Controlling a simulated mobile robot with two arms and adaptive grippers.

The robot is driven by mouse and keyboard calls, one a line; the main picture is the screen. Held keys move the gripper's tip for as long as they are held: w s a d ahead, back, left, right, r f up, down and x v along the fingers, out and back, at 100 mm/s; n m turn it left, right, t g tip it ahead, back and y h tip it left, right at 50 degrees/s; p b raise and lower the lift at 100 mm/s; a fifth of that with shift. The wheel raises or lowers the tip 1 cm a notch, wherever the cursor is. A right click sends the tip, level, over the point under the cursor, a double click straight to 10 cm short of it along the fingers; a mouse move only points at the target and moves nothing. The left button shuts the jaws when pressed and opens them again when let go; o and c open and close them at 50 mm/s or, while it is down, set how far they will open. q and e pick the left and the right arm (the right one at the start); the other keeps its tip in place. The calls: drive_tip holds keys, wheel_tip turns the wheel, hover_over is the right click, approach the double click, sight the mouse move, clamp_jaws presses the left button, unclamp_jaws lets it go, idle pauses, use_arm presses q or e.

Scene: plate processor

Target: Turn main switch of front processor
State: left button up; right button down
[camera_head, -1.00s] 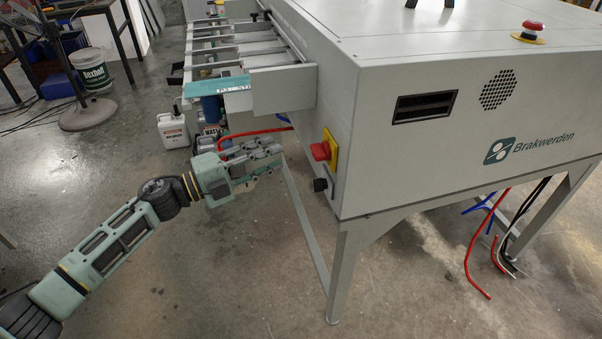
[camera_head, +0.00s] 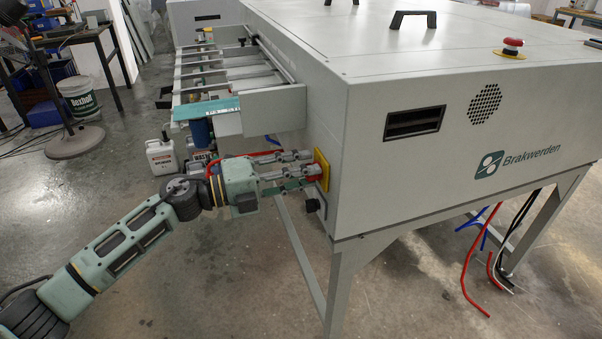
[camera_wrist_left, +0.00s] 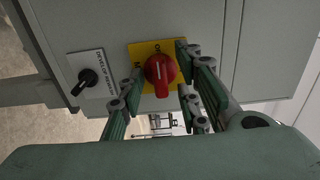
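The main switch is a red rotary knob (camera_wrist_left: 160,69) on a yellow plate (camera_wrist_left: 137,49) on the side wall of the front processor (camera_head: 440,145). In the left wrist view the knob's grip bar points down the picture. My left gripper (camera_head: 312,164) is at the switch, its fingers open on either side of the knob. Gaps show between the knob and the fingers in the wrist view. In the head view the fingers cover most of the knob, and part of the yellow plate (camera_head: 322,166) still shows. My right gripper is not in view.
A small black rotary switch (camera_wrist_left: 88,79) on a labelled white plate sits beside the yellow plate. A teal-edged tray end (camera_head: 207,109) juts out above my left arm.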

use_arm(q)
drive_tip(key=shift+c, duration=0.2)
clamp_jaws()
